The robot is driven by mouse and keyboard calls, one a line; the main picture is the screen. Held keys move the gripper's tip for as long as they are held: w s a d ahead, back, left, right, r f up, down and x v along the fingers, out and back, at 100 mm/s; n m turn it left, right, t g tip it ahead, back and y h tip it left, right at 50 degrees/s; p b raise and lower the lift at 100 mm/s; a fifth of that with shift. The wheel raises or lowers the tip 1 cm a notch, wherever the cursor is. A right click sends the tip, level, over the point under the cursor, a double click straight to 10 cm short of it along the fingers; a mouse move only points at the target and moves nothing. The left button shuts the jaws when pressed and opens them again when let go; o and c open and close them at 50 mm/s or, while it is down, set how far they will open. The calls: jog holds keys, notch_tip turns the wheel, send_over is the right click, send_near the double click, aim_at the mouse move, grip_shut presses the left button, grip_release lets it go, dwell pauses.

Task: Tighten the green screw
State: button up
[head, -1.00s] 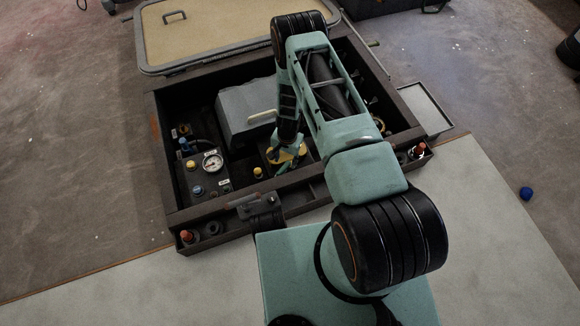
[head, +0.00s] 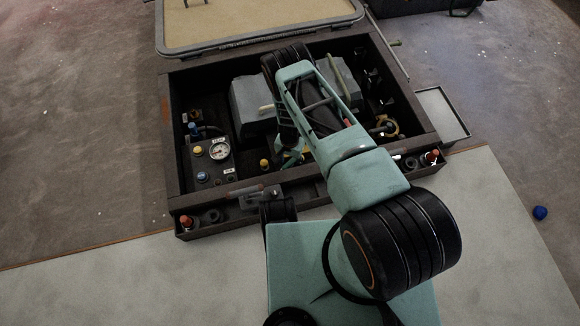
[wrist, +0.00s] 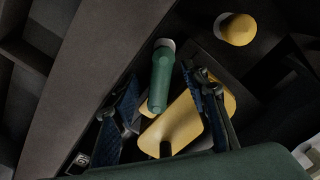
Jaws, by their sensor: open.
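The green screw (wrist: 160,82) shows in the wrist view as a green cylinder with a pale end, in front of a yellow plate (wrist: 222,102). My gripper (wrist: 165,112) is open, with one dark finger on each side of the screw's lower part. A gap shows between the screw and each finger, and I cannot tell the depth between them. In the head view my gripper (head: 292,158) is down inside the dark open box (head: 172,135). My arm hides the screw there.
A yellow knob (wrist: 236,28) stands near the plate. The box also holds a grey block (head: 250,105), a gauge (head: 219,150) and several coloured knobs. The box's front wall runs close to my gripper. Its lid (head: 260,25) is open at the back.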

jog(key=shift+f+b, duration=0.35)
jog(key=shift+f, duration=1)
jog(key=shift+c, duration=0.6)
grip_shut()
